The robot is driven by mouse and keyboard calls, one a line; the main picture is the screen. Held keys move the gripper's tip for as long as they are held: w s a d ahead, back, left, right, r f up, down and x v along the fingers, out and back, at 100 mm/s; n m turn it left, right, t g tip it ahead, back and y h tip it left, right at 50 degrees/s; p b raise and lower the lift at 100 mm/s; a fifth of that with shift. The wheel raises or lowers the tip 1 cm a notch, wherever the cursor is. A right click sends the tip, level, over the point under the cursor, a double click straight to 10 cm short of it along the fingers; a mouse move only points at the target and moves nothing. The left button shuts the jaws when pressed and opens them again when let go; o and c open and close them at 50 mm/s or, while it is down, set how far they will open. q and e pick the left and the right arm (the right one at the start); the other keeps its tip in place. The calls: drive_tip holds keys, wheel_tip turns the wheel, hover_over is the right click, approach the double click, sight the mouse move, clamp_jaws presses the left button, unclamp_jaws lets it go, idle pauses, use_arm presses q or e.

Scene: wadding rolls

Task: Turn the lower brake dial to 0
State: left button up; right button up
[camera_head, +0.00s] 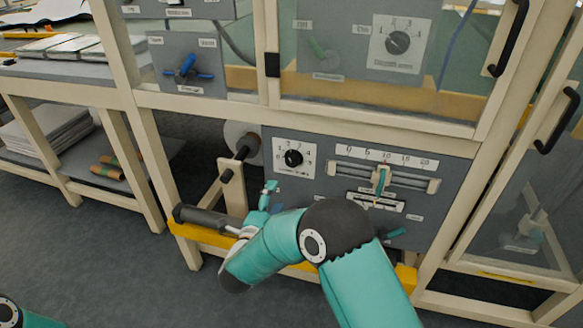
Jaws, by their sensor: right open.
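The lower brake dial (293,157) is a black round knob on a white plate with numbers around it, at the upper left of the lower grey panel (450,190). The exact number its pointer faces is too small to read. My right arm reaches in from the bottom and bends left across the panel's lower part. My right gripper (268,190) is small in view, open, below and left of the dial and apart from it. Its fingers are hard to make out. My left gripper is not in view.
A similar upper dial (398,42) sits behind glass above. Right of the lower dial is a slider scale (385,160) with a teal slider. A crank handle (234,165) and a dark cylinder (205,218) stand out at left. A yellow bar (190,233) runs along the bottom front.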

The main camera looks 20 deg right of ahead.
sight(291, 164)
drive_tip(key=x, duration=1.5)
drive_tip(key=shift+d+f, duration=0.1)
drive_tip(key=c, duration=1.1)
drive_tip(key=shift+c, duration=0.2)
